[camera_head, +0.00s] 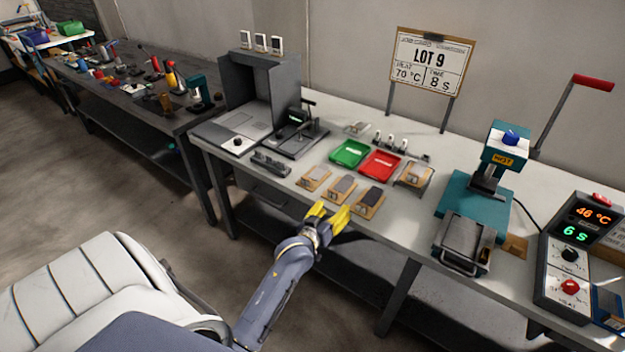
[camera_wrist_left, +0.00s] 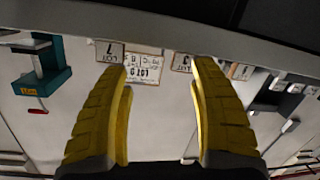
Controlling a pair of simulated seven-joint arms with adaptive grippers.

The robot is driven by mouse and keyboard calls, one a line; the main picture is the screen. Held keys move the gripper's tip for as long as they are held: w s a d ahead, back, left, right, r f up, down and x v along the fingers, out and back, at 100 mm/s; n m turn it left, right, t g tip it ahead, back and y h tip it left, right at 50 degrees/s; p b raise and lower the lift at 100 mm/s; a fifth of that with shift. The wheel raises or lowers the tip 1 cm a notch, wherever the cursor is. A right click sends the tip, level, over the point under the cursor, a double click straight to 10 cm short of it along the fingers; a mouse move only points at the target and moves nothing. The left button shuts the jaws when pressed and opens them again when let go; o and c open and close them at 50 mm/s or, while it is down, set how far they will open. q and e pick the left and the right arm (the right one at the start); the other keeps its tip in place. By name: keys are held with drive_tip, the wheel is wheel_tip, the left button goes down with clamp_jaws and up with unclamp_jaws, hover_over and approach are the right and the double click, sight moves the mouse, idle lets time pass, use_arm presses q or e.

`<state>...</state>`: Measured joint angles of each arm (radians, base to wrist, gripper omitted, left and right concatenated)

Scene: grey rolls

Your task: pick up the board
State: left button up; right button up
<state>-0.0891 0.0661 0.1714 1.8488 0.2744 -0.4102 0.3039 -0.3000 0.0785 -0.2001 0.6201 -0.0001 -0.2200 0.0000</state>
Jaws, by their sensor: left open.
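Three small wooden boards lie in a row near the front edge of the light table: a left one (camera_head: 314,179), a middle one (camera_head: 341,188) and a right one (camera_head: 367,201). Each carries a grey or dark piece. A further one (camera_head: 413,174) sits on a small stand to their right. I cannot tell which one the task means. My left gripper (camera_head: 327,214) has yellow fingers, is open and empty, and is in front of the table edge, near the middle and right boards. In the left wrist view its fingers (camera_wrist_left: 163,95) are spread apart. My right gripper is not in view.
A green tray (camera_head: 349,153) and a red tray (camera_head: 380,164) stand behind the boards. A teal press (camera_head: 480,200) and a control box (camera_head: 568,262) stand at the right. A LOT 9 sign (camera_head: 431,64) stands at the back. A grey machine (camera_head: 262,95) stands left.

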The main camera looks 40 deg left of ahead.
use_arm(q)
drive_tip(key=w+a+r+n+t+y, duration=0.2)
drive_tip(key=a+r+n+y, duration=0.5)
drive_tip(key=r, duration=0.5)
drive_tip(key=w+a+r+n+t+y, duration=0.2)
drive_tip(key=a+r+n+y, duration=0.2)
drive_tip(key=a+r+n, duration=0.7)
drive_tip(key=s+a+r+n+g+y, duration=0.45)
drive_tip(key=a+n+g, duration=0.25)
drive_tip(key=n+g, duration=0.65)
drive_tip(key=s+a+r+n+g+y, duration=0.5)
drive_tip(key=a+n+g, duration=0.4)
drive_tip(key=n, duration=0.8)
drive_tip(key=n+t+h, duration=0.3)
drive_tip(key=n+h, duration=1.6)
drive_tip(key=h, duration=0.4)
hover_over(305, 178)
wheel_tip(305, 178, down, 17)
drive_tip(key=shift+g+y, duration=0.25)
wheel_tip(305, 178, down, 16)
drive_tip(key=shift+f, duration=0.2)
